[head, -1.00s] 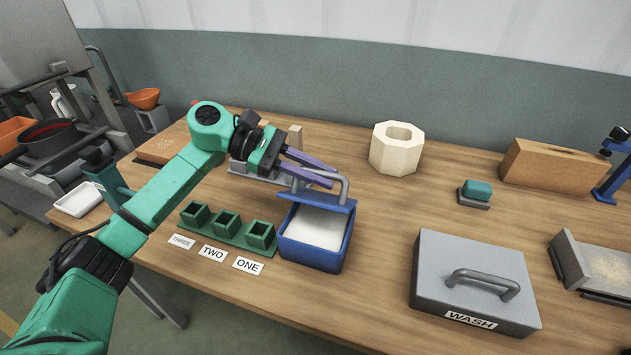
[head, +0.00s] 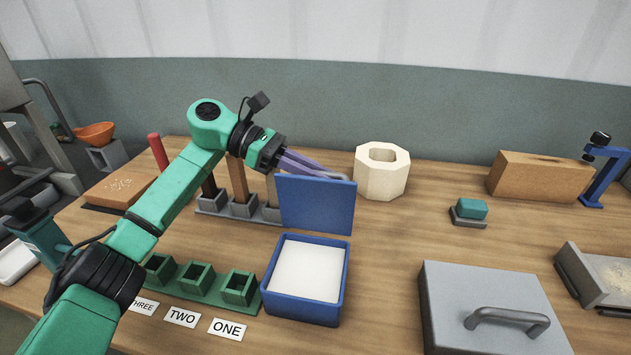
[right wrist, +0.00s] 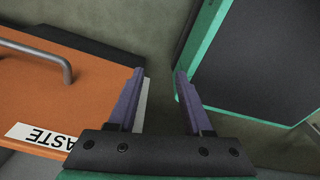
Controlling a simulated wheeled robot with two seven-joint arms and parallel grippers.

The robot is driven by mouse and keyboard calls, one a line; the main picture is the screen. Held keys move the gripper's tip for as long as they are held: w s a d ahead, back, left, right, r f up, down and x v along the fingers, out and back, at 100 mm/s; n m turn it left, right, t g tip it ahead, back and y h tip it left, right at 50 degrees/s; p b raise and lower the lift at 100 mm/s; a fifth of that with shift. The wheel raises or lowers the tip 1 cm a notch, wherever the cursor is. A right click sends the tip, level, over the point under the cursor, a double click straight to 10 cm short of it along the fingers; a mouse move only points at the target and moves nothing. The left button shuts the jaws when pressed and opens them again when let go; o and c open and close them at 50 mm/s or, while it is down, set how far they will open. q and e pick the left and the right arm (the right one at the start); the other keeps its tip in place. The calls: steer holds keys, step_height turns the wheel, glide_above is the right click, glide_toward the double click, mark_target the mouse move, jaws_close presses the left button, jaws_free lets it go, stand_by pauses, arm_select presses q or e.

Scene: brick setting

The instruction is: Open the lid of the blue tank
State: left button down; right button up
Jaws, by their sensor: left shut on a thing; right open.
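The blue tank (head: 303,308) stands open on the table in the head view, with a white filling (head: 305,270) inside. Its blue lid (head: 316,205) stands about upright at the tank's far side, its flat face toward me. My left gripper (head: 318,168) is behind the lid's top edge, shut on the lid's grey handle (head: 343,178), which is mostly hidden by the lid. My right gripper (right wrist: 155,75) shows in the right wrist view, open and empty, away from the tank.
Green cups (head: 198,279) sit left of the tank, and a rack with upright tools (head: 243,205) stands behind them. A grey WASH box (head: 490,300) is at right. A cream octagonal block (head: 381,180) stands behind. In the right wrist view an orange WASTE lid (right wrist: 60,95) lies at left.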

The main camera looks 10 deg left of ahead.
arm_select(q)
steer(key=shift+w+f+b, duration=0.3)
steer(key=shift+w+f, duration=0.05)
steer(key=shift+f, duration=0.1)
arm_select(e)
steer(key=shift+w+d+f, duration=0.2)
steer(key=shift+w+f, duration=0.15)
steer(key=shift+f, duration=0.1)
arm_select(q)
steer(key=shift+f, duration=0.1)
steer(key=c, duration=0.8)
jaws_free()
steer(key=shift+c, duration=0.2)
steer(key=shift+d, duration=0.1)
steer(key=v, duration=1.5)
steer(key=shift+d+r, duration=0.2)
steer(key=shift+r, duration=0.2)
arm_select(e)
steer(key=shift+a+f, duration=0.1)
steer(key=shift+a, duration=0.05)
arm_select(q)
steer(key=shift+r, duration=0.1)
